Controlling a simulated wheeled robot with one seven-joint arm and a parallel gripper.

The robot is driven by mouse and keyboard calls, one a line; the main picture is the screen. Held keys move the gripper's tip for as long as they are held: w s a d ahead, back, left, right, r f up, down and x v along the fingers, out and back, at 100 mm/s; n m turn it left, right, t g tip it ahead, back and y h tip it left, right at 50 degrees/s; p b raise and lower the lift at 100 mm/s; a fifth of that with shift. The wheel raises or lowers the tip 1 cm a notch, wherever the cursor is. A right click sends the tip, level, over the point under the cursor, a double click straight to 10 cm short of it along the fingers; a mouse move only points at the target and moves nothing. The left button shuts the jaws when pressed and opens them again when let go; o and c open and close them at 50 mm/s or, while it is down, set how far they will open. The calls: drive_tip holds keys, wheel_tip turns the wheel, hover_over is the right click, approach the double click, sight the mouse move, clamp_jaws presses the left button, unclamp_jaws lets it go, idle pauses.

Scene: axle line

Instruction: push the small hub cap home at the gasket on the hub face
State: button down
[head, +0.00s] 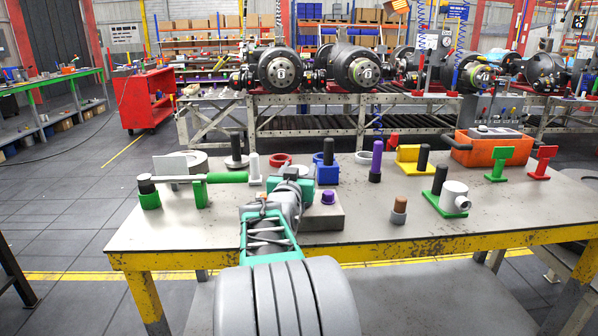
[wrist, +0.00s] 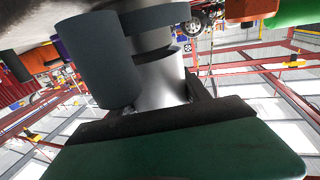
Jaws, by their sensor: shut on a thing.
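My gripper (head: 294,178) is over the middle of the workbench, beside a low grey block (head: 322,218), with its teal hand seen from behind. In the wrist view it is shut on a light grey round piece (wrist: 160,88), which I take to be the small hub cap. A dark grey cylinder (wrist: 98,60) is close beside this piece, and a dark band (wrist: 158,15) crosses its far end. I cannot tell whether they touch. The hand hides the contact in the head view. I cannot make out the gasket or hub face clearly.
A purple cap (head: 328,197) sits on the grey block. A blue block (head: 327,174) with a dark peg stands behind, and a green handled part (head: 225,177) lies left. A white fitting on a green plate (head: 454,197) and an orange bin (head: 484,150) are right. The bench front is clear.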

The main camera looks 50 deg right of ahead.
drive_tip(key=shift+f+b, duration=0.8)
drive_tip(key=shift+b, duration=0.1)
drive_tip(key=c, duration=0.8)
unclamp_jaws()
drive_tip(key=shift+c, duration=0.2)
drive_tip(key=o, duration=0.4)
drive_tip(key=shift+f, duration=0.15)
drive_tip(key=shift+f, duration=0.1)
drive_tip(key=shift+a, duration=0.15)
drive_tip(key=v, duration=0.7)
drive_tip(key=shift+s+a+r, duration=0.25)
drive_tip(key=shift+s+r, duration=0.05)
